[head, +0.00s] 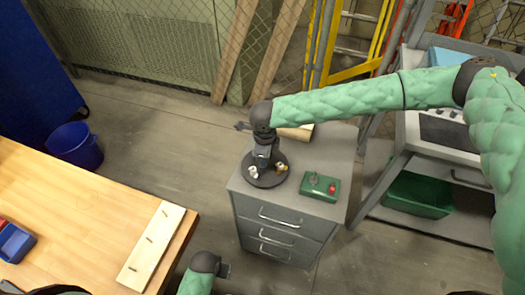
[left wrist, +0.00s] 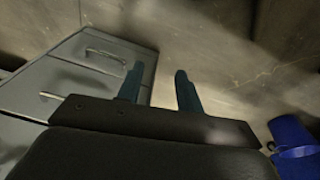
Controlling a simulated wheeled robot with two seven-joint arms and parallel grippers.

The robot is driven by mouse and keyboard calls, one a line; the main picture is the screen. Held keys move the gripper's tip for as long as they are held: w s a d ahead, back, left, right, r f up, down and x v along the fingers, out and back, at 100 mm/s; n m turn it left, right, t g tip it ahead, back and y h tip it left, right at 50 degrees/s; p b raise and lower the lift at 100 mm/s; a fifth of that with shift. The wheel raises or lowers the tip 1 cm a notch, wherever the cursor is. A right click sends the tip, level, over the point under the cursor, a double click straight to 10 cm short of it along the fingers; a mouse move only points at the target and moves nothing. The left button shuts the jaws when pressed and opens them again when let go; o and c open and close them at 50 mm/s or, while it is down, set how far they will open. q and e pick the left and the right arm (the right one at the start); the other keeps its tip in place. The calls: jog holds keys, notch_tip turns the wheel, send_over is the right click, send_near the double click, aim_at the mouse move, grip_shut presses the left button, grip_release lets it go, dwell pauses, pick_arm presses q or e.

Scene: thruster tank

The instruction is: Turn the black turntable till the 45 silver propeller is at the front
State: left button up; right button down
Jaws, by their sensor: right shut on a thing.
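The black turntable (head: 271,179) is a round disc on top of the grey drawer cabinet. A small silver propeller (head: 253,171) shows on its front left part and a brass-coloured one (head: 282,168) on its right part. Any markings are too small to read, and the disc's back is hidden behind my arm. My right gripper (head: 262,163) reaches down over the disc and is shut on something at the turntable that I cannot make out. My left gripper (left wrist: 160,85) has its two fingers apart and empty in the left wrist view; its arm is low in the head view (head: 222,270).
A green box with a red button (head: 332,188) sits right of the turntable on the cabinet (head: 285,222). A wooden table (head: 90,195) with a pegged board (head: 150,245) is at left. A blue bucket (head: 75,147) stands on the floor. Open floor lies between table and cabinet.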

jog(key=shift+s+f, duration=0.1)
pick_arm(q)
jog(key=shift+w+r, duration=0.1)
jog(key=shift+r, duration=0.2)
jog(key=shift+r, duration=0.5)
jog(key=shift+r+b, duration=0.2)
jog(key=shift+b, duration=0.1)
pick_arm(e)
jog(key=shift+d, duration=0.1)
pick_arm(q)
jog(key=shift+d+r, duration=0.1)
jog(key=shift+r, duration=0.3)
pick_arm(e)
jog(key=shift+f, duration=0.1)
pick_arm(q)
jog(key=shift+r, duration=0.1)
